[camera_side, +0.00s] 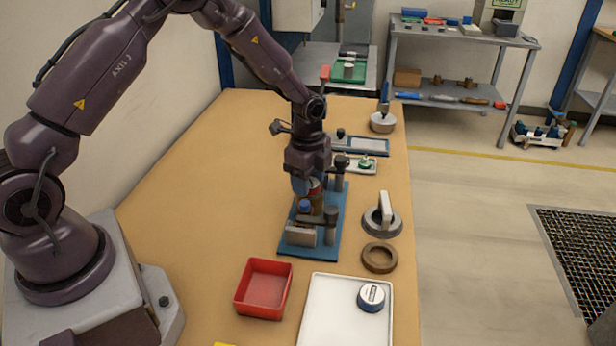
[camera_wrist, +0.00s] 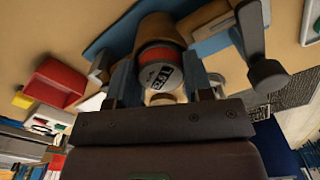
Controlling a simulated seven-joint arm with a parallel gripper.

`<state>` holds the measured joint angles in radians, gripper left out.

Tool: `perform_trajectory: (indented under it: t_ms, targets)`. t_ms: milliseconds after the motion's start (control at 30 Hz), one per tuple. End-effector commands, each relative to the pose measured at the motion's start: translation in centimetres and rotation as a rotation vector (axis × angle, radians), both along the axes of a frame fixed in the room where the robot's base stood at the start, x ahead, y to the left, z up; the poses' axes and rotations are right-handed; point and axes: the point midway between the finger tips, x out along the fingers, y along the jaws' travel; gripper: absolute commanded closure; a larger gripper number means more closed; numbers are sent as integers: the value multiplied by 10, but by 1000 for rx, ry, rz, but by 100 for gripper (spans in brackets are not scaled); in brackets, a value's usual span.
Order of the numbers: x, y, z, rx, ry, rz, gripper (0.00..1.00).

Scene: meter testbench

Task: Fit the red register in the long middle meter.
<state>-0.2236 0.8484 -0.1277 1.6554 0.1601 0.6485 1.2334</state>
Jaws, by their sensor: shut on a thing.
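My fingers partly hide the meter in the side view.
Dark clamp posts (camera_side: 331,228) stand on the plate close to my gripper. A blue-topped part (camera_side: 304,206) is in front of it. A red bin (camera_side: 263,287) and a white tray (camera_side: 346,318) with a blue-rimmed register (camera_side: 371,297) are nearer. A brown ring (camera_side: 379,258) lies right.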

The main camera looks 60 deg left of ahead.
Motion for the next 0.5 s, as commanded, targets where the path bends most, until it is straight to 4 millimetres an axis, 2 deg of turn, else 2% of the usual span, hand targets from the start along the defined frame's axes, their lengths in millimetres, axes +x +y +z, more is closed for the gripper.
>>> perform_trajectory:
  t_ms: [400,433,500]
  targets:
    - [0,0,-1,0,-1,0,77]
    - [0,0,-1,0,-1,0,49]
    - [0,0,-1,0,-1,0,33]
